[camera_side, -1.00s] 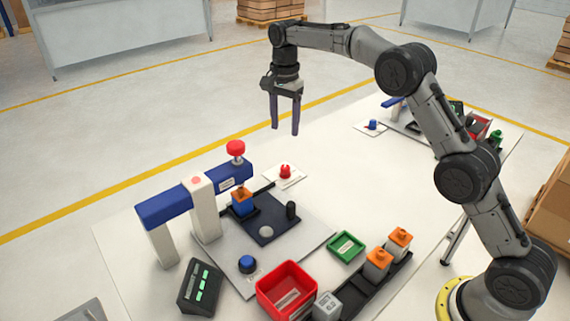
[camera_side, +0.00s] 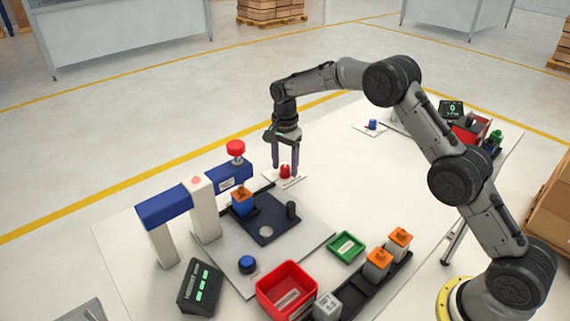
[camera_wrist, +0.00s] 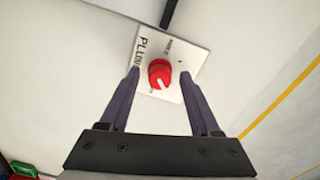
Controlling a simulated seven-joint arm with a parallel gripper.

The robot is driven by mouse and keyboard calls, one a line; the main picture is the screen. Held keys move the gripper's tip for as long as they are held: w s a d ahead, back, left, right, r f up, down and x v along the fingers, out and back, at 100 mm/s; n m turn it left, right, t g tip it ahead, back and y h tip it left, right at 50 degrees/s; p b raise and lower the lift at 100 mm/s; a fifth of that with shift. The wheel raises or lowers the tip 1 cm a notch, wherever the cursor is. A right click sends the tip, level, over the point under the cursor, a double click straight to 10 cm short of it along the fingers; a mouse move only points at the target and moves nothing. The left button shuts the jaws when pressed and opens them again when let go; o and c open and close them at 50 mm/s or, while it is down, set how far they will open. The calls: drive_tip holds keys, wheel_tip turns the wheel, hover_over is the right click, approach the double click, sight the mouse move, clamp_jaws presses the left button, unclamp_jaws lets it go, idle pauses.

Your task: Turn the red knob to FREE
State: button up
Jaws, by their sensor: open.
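The red knob (camera_side: 285,171) sits on a small white plate (camera_side: 296,180) on the table, behind the blue fixture. In the wrist view the red knob (camera_wrist: 160,73) has a white pointer mark on its top, aimed toward the lower part of the plate. The plate (camera_wrist: 188,57) carries printed lettering, partly legible, and the word FREE cannot be made out. My gripper (camera_side: 286,174) is pointing down over the knob with its fingers apart. In the wrist view the fingers of my gripper (camera_wrist: 160,76) lie on either side of the knob, with gaps showing on both sides.
A blue and white press frame (camera_side: 165,208) with a red top knob stands close on the left. A dark sliding plate (camera_side: 268,232) carries an orange-topped blue block (camera_side: 242,201). A red bin (camera_side: 287,290) and a green tray (camera_side: 346,246) are nearer. Table right of the knob is clear.

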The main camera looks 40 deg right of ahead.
clamp_jaws()
idle(0.3)
drive_tip(key=shift+n, duration=0.3)
drive_tip(key=n, duration=0.3)
drive_tip(key=shift+n, duration=0.3)
drive_tip(key=n, duration=0.4)
drive_tip(key=shift+n, duration=0.3)
drive_tip(key=n, duration=0.4)
drive_tip(key=shift+r+n, duration=0.1)
drive_tip(key=shift+n, duration=2.4)
